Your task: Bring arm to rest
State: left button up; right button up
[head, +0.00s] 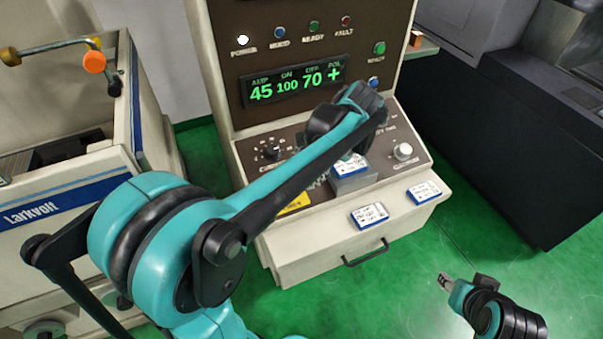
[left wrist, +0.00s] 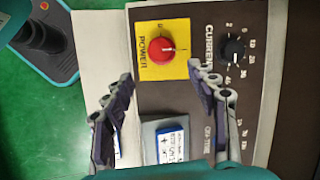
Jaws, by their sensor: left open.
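My left arm reaches from the left across the control panel (head: 245,155) in the head view. Its gripper is largely hidden there behind the wrist. In the left wrist view my left gripper (left wrist: 160,75) is open and empty, its fingers apart over the panel. Between and beyond the fingers is a red power switch on a yellow plate (left wrist: 147,66); the current knob (left wrist: 234,49) is beyond the right finger. My right gripper (head: 445,283) is at the lower right over the green floor, away from the panel; its jaw state is unclear.
A blue-edged card (head: 350,165) lies on a grey block; others lie on the ledge, one in front (head: 370,215) and one to the right (head: 424,192). A lit display (head: 295,85) stands above. A Larkvolt tank (head: 60,200) is left, a dark cabinet (head: 510,140) right.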

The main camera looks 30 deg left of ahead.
dwell(0.4)
pick_arm(q)
jog(key=s+d+f+n+t+h+b, duration=0.1)
jog(key=s+f+n+t+b, duration=0.1)
jog(key=s+f, duration=0.1)
jog(key=s+d+f+n+t+h+b, duration=0.1)
jog(key=s+d+f+t+h+b, duration=0.1)
jog(key=s+f+t, duration=0.1)
jog(key=s+d+f+n+t+h+b, duration=0.2)
jog(key=s+f, duration=0.2)
jog(key=s, duration=0.2)
jog(key=shift+f+n+t+b, duration=0.2)
jog(key=shift+n+t+b, duration=0.1)
jog(key=shift+t, duration=0.1)
jog(key=shift+f, duration=0.15)
